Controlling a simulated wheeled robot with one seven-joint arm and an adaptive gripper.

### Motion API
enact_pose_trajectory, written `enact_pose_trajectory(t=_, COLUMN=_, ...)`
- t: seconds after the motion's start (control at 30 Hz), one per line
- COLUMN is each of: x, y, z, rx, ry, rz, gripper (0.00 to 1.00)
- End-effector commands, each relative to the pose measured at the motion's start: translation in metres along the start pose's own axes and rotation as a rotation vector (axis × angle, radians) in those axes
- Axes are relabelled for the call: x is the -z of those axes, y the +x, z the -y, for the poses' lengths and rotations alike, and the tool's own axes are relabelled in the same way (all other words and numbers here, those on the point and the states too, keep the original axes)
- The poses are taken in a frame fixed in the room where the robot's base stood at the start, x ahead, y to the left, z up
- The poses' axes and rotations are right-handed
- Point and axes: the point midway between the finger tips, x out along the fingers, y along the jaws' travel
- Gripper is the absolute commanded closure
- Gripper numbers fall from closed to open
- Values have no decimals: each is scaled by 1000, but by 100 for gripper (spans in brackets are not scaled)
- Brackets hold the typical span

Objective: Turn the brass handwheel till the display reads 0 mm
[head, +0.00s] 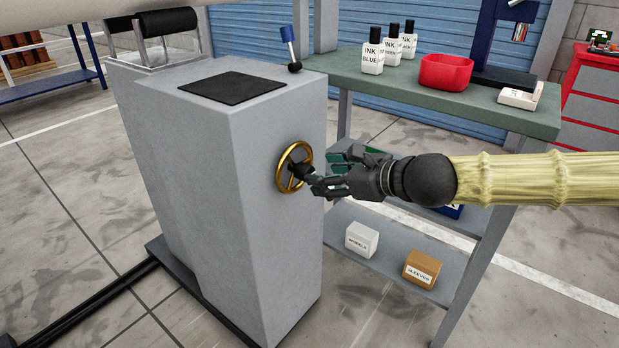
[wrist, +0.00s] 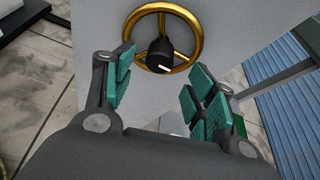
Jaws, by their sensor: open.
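The brass handwheel (head: 281,180) is mounted on the right-hand side face of a grey machine cabinet (head: 275,250). In the wrist view the handwheel (wrist: 198,38) is a gold ring with spokes and a black hub or knob (wrist: 160,50) bearing a white mark. My gripper (head: 318,184) is close in front of the wheel in the head view. In the wrist view my gripper (wrist: 155,92) is open, its green-padded fingers apart on either side, below the knob. Nothing is between the fingers. I cannot make out the display in either view.
A green-topped bench (head: 400,100) stands behind, with ink bottles (head: 373,55), a red bin (head: 445,72) and small boxes on its lower shelf, including a brown one (head: 421,268). A lever (head: 289,45) rises from the cabinet's top corner. Floor in front is clear.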

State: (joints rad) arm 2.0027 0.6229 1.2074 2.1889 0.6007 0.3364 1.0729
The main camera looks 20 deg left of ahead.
Motion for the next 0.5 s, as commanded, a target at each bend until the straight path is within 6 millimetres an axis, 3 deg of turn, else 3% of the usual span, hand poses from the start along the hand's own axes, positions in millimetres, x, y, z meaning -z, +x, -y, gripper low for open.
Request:
enact_pose_trajectory(t=0.2, x=2, y=34, z=-1, rx=-1, ry=-2, rz=0, gripper=44)
enact_pose_trajectory(t=0.5, x=1, y=57, z=-1, rx=0, ry=-1, rz=-1, gripper=44)
